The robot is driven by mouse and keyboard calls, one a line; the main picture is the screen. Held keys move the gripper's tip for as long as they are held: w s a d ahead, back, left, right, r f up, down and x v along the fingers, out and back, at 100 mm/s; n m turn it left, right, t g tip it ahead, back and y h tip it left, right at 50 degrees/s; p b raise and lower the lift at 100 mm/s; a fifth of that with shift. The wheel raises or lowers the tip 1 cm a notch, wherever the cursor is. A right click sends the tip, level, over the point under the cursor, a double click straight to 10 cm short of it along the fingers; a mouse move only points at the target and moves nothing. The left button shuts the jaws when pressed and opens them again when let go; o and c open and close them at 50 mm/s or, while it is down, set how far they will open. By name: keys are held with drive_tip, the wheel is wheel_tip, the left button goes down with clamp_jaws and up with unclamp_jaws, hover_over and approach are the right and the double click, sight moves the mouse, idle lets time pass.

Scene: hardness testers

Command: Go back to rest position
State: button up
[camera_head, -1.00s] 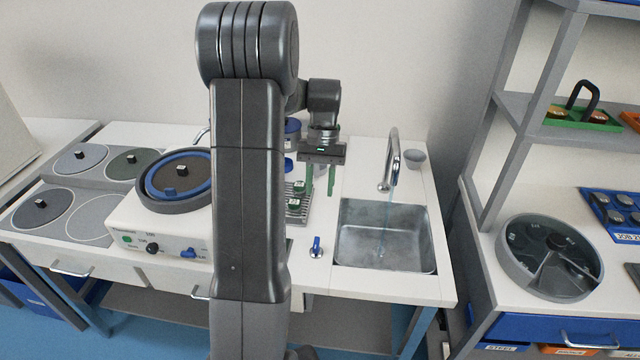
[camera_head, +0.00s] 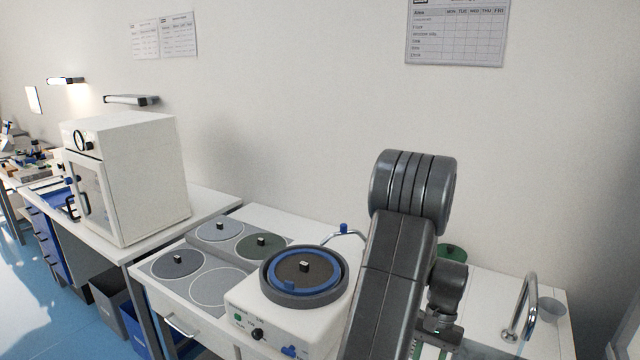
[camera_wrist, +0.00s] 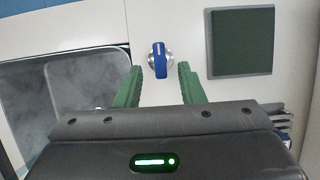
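My gripper (camera_wrist: 155,88) shows in the wrist view with its two green fingers spread apart and nothing between them. It hangs over the white bench top, and a blue-handled tap knob (camera_wrist: 158,60) lies beyond the gap between the fingers. In the head view my arm stands in front of the bench, bent at the elbow, and the gripper is at the lower right, partly cut off by the frame edge. A steel sink (camera_wrist: 82,85) lies to the left in the wrist view, and a dark green square pad (camera_wrist: 242,42) to the right.
A grinder-polisher with a blue-ringed wheel (camera_head: 328,272) stands left of my arm. A white oven-like cabinet (camera_head: 150,170) stands further left. A curved faucet (camera_head: 526,310) rises at the right.

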drive_tip(key=shift+x, duration=1.35)
drive_tip(key=v, duration=1.4)
drive_tip(key=x, duration=1.3)
drive_tip(key=shift+s+a+f, duration=0.1)
drive_tip(key=shift+s+f, duration=0.05)
drive_tip(key=shift+f, duration=0.2)
drive_tip(key=shift+a+f+n, duration=0.1)
drive_tip(key=shift+n, duration=0.4)
drive_tip(key=n+h, duration=0.1)
drive_tip(key=n, duration=0.2)
drive_tip(key=shift+a+n+g+h+p, duration=0.2)
drive_tip(key=shift+n+g+h+p, duration=0.1)
drive_tip(key=shift+n+h, duration=0.1)
drive_tip(key=n+h, duration=0.1)
drive_tip(key=n, duration=0.2)
drive_tip(key=n+h, duration=0.1)
drive_tip(key=n, duration=0.1)
drive_tip(key=shift+a+n, duration=0.15)
drive_tip(key=shift+n, duration=0.25)
